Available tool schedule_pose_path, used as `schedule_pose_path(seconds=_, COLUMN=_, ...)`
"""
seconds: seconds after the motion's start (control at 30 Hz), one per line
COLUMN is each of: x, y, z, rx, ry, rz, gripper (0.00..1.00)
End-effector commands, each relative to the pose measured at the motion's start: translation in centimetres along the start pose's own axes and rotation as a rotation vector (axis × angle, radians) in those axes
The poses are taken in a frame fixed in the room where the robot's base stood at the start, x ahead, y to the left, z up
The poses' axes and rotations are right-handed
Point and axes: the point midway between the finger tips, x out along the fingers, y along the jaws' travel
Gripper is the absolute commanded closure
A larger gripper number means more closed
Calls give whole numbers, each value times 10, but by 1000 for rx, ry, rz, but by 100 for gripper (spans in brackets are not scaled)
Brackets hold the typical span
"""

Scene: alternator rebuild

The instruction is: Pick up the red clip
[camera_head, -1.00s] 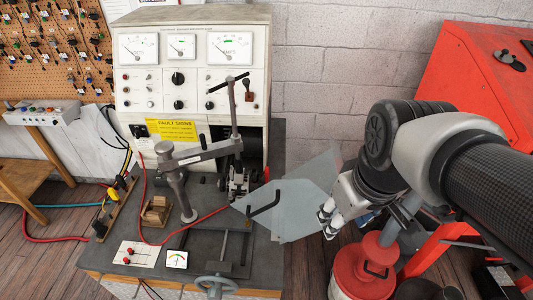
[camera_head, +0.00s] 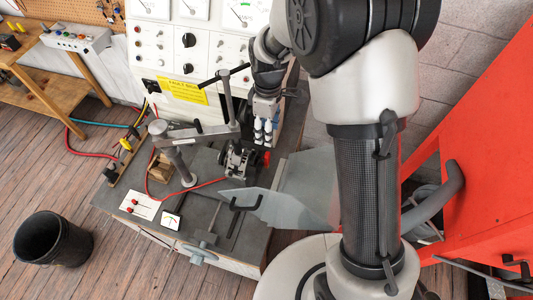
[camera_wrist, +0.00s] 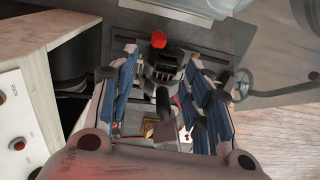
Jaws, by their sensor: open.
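A small red piece, likely the red clip (camera_head: 267,158), shows at the right end of the dark metal alternator (camera_head: 238,160) on the bench. In the wrist view the red clip (camera_wrist: 158,39) is at the upper middle, just beyond the alternator (camera_wrist: 163,68). My gripper (camera_head: 264,138) hangs above the alternator, pointing down, just above the red clip. In the wrist view my gripper (camera_wrist: 162,58) is open, with nothing held between its blue-padded fingers. The clip's lower part is not clear.
A grey upright post with a lever arm (camera_head: 178,160) stands left of the alternator. The white meter panel (camera_head: 190,60) rises behind. A red cabinet (camera_head: 480,170) stands right. A black bin (camera_head: 50,245) is on the floor.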

Motion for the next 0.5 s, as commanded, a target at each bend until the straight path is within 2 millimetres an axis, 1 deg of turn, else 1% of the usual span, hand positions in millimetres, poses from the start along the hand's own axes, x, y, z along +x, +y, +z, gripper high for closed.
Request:
schedule_pose_path(seconds=0.03, x=13, y=-1, z=0, rx=0, ry=-2, rz=-3, gripper=55)
schedule_pose_path(seconds=0.2, x=47, y=-1, z=0, rx=1, ry=-2, rz=-3, gripper=55)
schedule_pose_path(seconds=0.3, x=60, y=0, z=0, rx=1, ry=0, rz=-1, gripper=55)
schedule_pose_path(seconds=0.5, x=72, y=0, z=0, rx=2, ry=0, rz=0, gripper=55)
